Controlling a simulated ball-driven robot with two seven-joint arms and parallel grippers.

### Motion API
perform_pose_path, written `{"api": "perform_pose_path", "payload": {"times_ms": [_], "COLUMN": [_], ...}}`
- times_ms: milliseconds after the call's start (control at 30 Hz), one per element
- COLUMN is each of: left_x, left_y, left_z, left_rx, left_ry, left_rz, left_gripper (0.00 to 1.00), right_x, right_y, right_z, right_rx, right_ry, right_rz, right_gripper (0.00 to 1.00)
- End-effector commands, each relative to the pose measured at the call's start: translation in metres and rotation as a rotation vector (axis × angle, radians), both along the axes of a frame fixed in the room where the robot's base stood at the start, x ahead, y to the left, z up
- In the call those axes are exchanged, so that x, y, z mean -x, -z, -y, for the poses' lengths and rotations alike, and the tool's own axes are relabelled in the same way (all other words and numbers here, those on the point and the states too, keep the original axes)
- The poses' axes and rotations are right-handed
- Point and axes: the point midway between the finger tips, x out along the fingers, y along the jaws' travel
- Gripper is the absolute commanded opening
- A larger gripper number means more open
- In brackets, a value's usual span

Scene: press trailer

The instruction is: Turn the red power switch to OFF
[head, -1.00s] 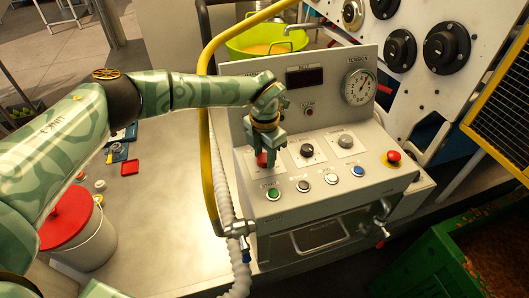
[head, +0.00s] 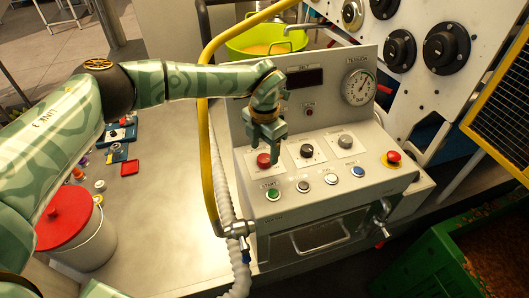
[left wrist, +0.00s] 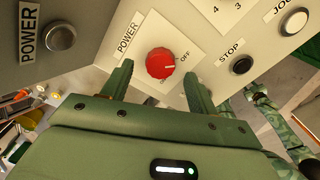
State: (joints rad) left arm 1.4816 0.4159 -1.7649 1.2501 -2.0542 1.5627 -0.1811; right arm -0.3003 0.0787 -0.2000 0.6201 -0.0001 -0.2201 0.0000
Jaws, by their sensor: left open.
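The red power switch (head: 263,160) is a round knob on a pale plate at the left of the grey console's control row. In the left wrist view the red power switch (left wrist: 160,63) sits between and beyond the fingertips. Its white mark points right, nearer the OFF label (left wrist: 184,55) than the faint lettering below the knob. My left gripper (head: 265,145) is open, pointing down just above the knob, apart from it. It also shows in the left wrist view (left wrist: 158,82), fingers spread and empty. My right gripper is not in view.
A black knob (head: 307,151) and a grey knob (head: 345,142) stand right of the switch. Several push buttons, including a green one (head: 272,194), line the front. A red emergency button (head: 393,157) is at the right. A yellow pipe (head: 207,150) runs along the console's left.

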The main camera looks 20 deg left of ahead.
Motion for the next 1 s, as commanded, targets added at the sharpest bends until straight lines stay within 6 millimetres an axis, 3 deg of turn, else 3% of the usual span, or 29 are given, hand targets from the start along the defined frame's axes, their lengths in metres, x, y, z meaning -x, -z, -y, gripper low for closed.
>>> {"api": "perform_pose_path", "payload": {"times_ms": [300,500,700,1000], "left_x": [-0.001,-0.001,-0.001,-0.001], "left_y": [-0.088,-0.125,-0.138,-0.138], "left_z": [0.000,0.000,0.000,0.000], "left_rx": [0.000,0.000,-0.001,0.000], "left_ry": [0.000,0.000,0.000,0.000], "left_rz": [0.006,0.004,0.003,0.002], "left_gripper": [0.59,0.59,0.59,0.59], "right_x": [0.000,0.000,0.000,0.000], "right_y": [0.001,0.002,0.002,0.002], "right_z": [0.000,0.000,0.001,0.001], "right_rx": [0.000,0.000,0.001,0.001], "right_ry": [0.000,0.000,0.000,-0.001], "right_rz": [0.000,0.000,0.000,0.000], "right_gripper": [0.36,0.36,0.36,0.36]}}
